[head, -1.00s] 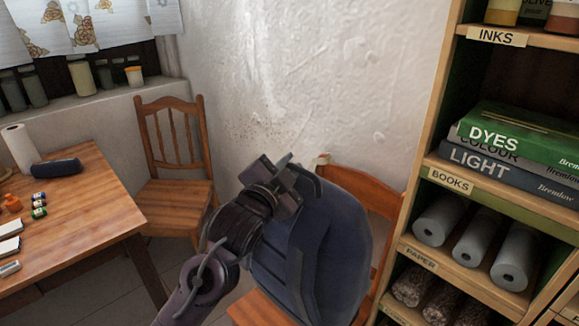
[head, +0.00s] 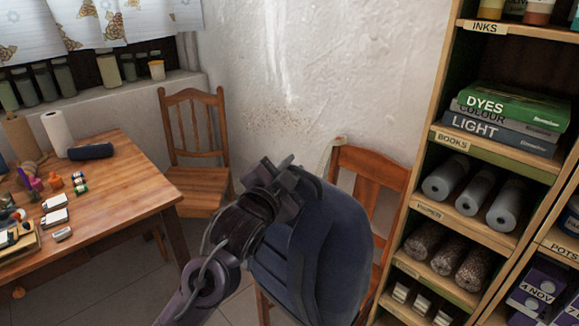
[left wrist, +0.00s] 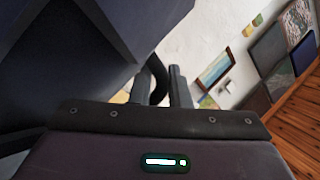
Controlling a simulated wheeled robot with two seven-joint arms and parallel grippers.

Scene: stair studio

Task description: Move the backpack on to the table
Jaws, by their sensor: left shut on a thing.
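The dark blue backpack (head: 330,255) hangs upright in the middle of the head view, in front of a wooden chair. My left gripper (head: 279,176) is shut at the top of the backpack, on its handle. In the left wrist view a dark loop (left wrist: 158,85) lies at the fingers (left wrist: 165,88), and the backpack's dark body (left wrist: 75,60) fills the upper left. The wooden table (head: 120,200) stands at the left of the head view, apart from the backpack. The backpack's underside is cut off by the frame. My right gripper is not in view.
Several small items, a paper roll (head: 58,131) and a dark blue case (head: 91,151) lie on the table; its near right part is bare. One chair (head: 196,180) stands behind the table, another (head: 375,170) behind the backpack. A shelf unit (head: 440,130) stands at right.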

